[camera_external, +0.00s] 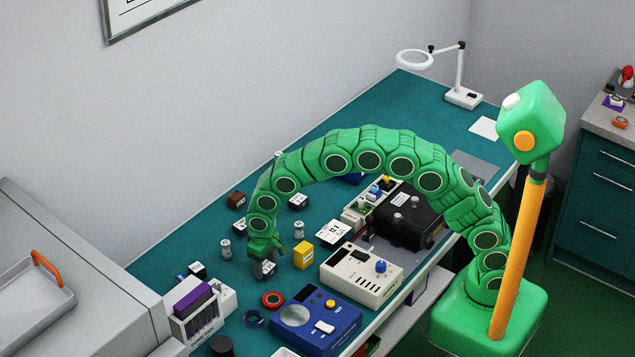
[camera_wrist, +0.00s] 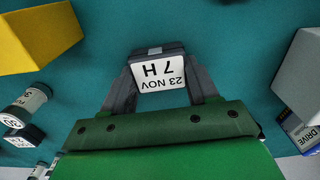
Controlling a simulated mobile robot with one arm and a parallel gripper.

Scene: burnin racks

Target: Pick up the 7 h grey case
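The 7 h grey case (camera_wrist: 157,51) is a small dark grey block with a white label reading "23 NOV 7 H", upside down in the wrist view. My gripper (camera_wrist: 160,76) has one dark finger along each side of it, with no gap that I can see, and looks shut on it. In the external view my green gripper (camera_external: 263,250) points down over the case (camera_external: 264,270), at the bench's middle. The fingers partly cover the case there. I cannot tell whether its underside touches the bench.
A yellow box (camera_external: 303,256) stands just right of my gripper. A red ring (camera_external: 271,299) and a blue device (camera_external: 317,320) lie in front, with a cream device (camera_external: 361,274) to the right. A small cylinder (camera_external: 225,249) stands left. Bare teal bench (camera_external: 190,240) lies behind.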

